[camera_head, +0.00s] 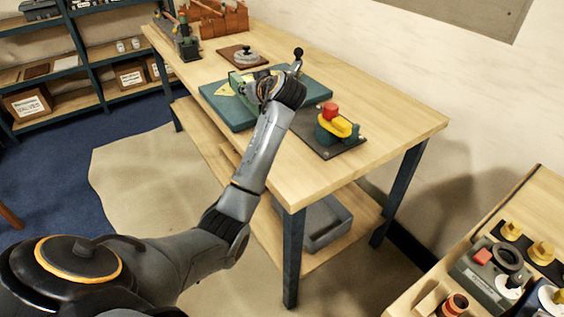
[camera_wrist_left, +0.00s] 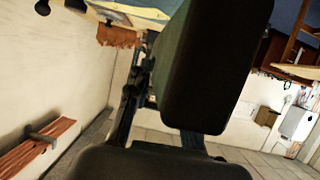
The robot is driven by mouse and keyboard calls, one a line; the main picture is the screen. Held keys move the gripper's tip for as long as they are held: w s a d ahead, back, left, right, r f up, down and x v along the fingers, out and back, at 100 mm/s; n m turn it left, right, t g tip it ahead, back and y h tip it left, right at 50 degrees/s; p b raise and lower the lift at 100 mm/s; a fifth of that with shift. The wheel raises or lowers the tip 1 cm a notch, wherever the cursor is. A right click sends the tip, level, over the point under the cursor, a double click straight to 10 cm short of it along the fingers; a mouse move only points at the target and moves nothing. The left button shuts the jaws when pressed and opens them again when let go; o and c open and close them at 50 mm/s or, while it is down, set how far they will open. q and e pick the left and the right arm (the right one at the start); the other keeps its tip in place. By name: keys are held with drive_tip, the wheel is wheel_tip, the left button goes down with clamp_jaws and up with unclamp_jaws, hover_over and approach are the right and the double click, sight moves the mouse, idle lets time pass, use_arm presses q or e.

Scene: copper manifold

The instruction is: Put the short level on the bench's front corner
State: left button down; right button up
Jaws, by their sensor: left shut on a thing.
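My left gripper (camera_head: 262,88) is over the teal mat (camera_head: 225,110) on the wooden bench (camera_head: 390,120), partly hidden by its own wrist. It is shut on a dark green block, which fills the middle of the left wrist view (camera_wrist_left: 210,65). This looks like the short level, but its full shape and markings do not show. In the head view a green piece (camera_head: 237,82) shows beside the gripper. The bench's near corner (camera_head: 291,203) is bare. My right gripper is not in view.
A dark plate with a red and yellow valve (camera_head: 338,125) lies between the mat and the bench's right end. A round grey part on a brown board (camera_head: 245,57) and copper-coloured pieces (camera_head: 220,18) stand farther back. A grey bin (camera_head: 322,222) sits on the lower shelf.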

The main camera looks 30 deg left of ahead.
use_arm(q)
drive_tip(key=shift+a+r+n+g+y, duration=0.3)
drive_tip(key=shift+a, duration=0.2)
drive_tip(key=shift+d+r, duration=0.1)
drive_tip(key=d+f+p, duration=0.1)
drive_tip(key=d+f, duration=0.2)
drive_tip(key=d, duration=0.1)
drive_tip(key=s+d+f+p, duration=0.1)
drive_tip(key=d+f, duration=0.2)
drive_tip(key=d, duration=0.1)
drive_tip(key=d+f+p, duration=0.1)
drive_tip(key=d+f, duration=0.2)
drive_tip(key=d, duration=0.2)
drive_tip(key=shift+s+f+p, duration=0.1)
drive_tip(key=shift+s+p, duration=0.05)
drive_tip(key=shift+p, duration=0.15)
drive_tip(key=f+p, duration=0.1)
drive_tip(key=f, duration=0.2)
drive_tip(key=shift+d, duration=0.2)
drive_tip(key=shift+f, duration=0.25)
